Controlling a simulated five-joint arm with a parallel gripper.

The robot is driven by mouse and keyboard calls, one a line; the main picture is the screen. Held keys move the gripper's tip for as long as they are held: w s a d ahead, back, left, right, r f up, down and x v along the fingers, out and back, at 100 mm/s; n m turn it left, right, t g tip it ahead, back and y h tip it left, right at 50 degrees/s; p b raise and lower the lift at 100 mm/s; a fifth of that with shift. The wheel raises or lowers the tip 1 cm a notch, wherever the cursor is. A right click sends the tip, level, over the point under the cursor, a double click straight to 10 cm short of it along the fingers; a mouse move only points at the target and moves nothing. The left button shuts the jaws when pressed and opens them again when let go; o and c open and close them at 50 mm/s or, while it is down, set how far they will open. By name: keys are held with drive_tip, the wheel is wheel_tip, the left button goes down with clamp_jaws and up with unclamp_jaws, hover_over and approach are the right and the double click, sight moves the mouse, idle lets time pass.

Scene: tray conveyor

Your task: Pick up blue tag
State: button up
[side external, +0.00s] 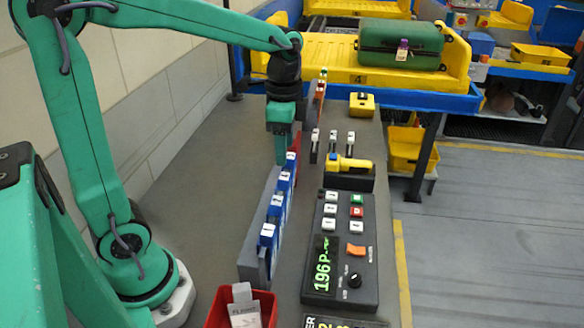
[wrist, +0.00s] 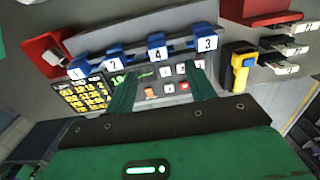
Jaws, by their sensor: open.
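Several blue tags with white number labels sit in a row on a rack. In the side external view, the nearest blue tag (side external: 267,233) is at the front end and the farthest blue tag (side external: 290,160) is close to my gripper (side external: 281,155). In the wrist view, the tags read 1 (wrist: 77,72), 2 (wrist: 114,65), 4 (wrist: 157,52) and 3 (wrist: 207,43). My gripper (wrist: 162,76) is open, its two green fingers apart and nothing visible between them. It points down by the rack's far end. Whether it touches a tag cannot be told.
A black control panel (side external: 318,283) with buttons and a green display stands right of the rack. A yellow-and-black scanner (side external: 348,164) lies behind it. A red bin (side external: 268,308) is in front. A green suitcase (side external: 399,45) lies in a yellow tray (side external: 318,46) at the back.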

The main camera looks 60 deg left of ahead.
sight(284, 176)
drive_tip(key=shift+s+f, duration=0.15)
drive_tip(key=shift+f, duration=3.8)
clamp_jaws()
